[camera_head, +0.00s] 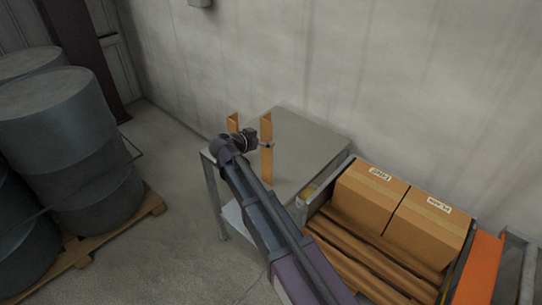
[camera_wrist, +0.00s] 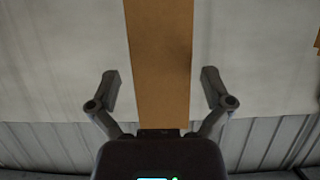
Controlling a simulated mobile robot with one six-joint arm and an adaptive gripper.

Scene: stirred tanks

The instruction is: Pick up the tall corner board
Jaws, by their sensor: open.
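A tall tan corner board (camera_head: 266,165) stands upright on the grey metal table, just at my gripper (camera_head: 268,145). In the wrist view the same board (camera_wrist: 159,60) runs vertically between the two fingers of my gripper (camera_wrist: 160,88). The fingers are spread, with a gap on each side of the board, and do not touch it. A second tan board (camera_head: 233,122) stands to the left; its lower part is hidden behind my arm, so I cannot compare their full heights.
The grey table (camera_head: 310,135) has a bare top right of the board. Grey drums (camera_head: 60,120) stand on a wooden pallet (camera_head: 150,203) at left. A concrete wall rises behind.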

